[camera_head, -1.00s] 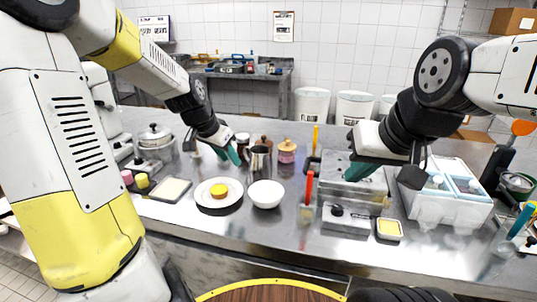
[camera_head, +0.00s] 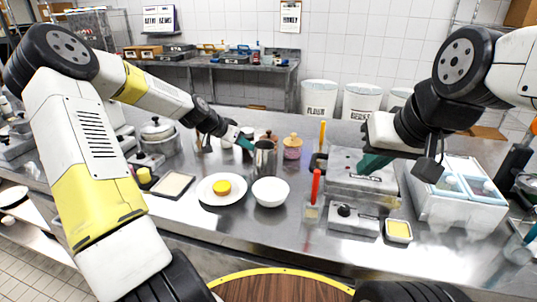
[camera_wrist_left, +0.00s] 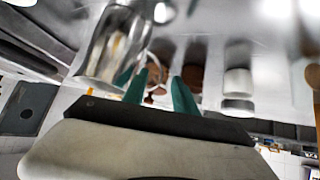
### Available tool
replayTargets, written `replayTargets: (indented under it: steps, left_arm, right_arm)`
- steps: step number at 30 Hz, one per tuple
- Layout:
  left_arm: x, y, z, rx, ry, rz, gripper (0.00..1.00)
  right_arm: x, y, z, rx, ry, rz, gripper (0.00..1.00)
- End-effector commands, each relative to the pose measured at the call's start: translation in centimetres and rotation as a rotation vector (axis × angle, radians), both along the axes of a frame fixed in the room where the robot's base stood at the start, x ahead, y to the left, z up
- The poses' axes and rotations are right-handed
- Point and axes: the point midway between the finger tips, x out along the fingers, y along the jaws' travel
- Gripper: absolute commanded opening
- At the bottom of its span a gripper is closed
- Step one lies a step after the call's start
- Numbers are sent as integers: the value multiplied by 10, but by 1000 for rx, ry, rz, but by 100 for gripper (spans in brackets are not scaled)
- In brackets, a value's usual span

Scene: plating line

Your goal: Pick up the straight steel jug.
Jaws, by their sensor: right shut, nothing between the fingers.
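The straight steel jug (camera_head: 264,160) stands upright on the steel counter, behind the white bowl. My left gripper (camera_head: 245,143) is at the jug's upper left side in the head view. In the left wrist view the jug (camera_wrist_left: 112,45) shows large and blurred at upper left. There the two green fingers of my left gripper (camera_wrist_left: 160,88) are apart, with what looks like the jug's thin handle (camera_wrist_left: 156,72) between or just beyond their tips. Contact cannot be told. My right gripper (camera_head: 372,165) is shut and empty above the grey metal box.
A white bowl (camera_head: 270,192) and a plate with a yellow item (camera_head: 207,197) stand in front of the jug. A pink jar (camera_head: 292,149) is to its right, and a lidded pot (camera_head: 158,137) is further left. The grey metal box (camera_head: 347,180) and a white bin (camera_head: 458,205) fill the right.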

Motion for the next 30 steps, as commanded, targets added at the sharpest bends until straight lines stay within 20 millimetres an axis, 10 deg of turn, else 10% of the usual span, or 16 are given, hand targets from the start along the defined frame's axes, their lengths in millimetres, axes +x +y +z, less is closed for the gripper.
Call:
replayTargets:
  steps: [11, 17, 30]
  left_arm:
    - [8, -6, -11, 1, 1, 1, 34]
    - [8, -6, -11, 1, 1, 1, 0]
    - [8, -6, -12, 1, 2, 1, 0]
  right_arm:
    - [0, 0, 0, 0, 0, 0, 0]
    - [0, 0, 0, 0, 0, 0, 0]
    - [0, 0, 0, 0, 0, 0, 0]
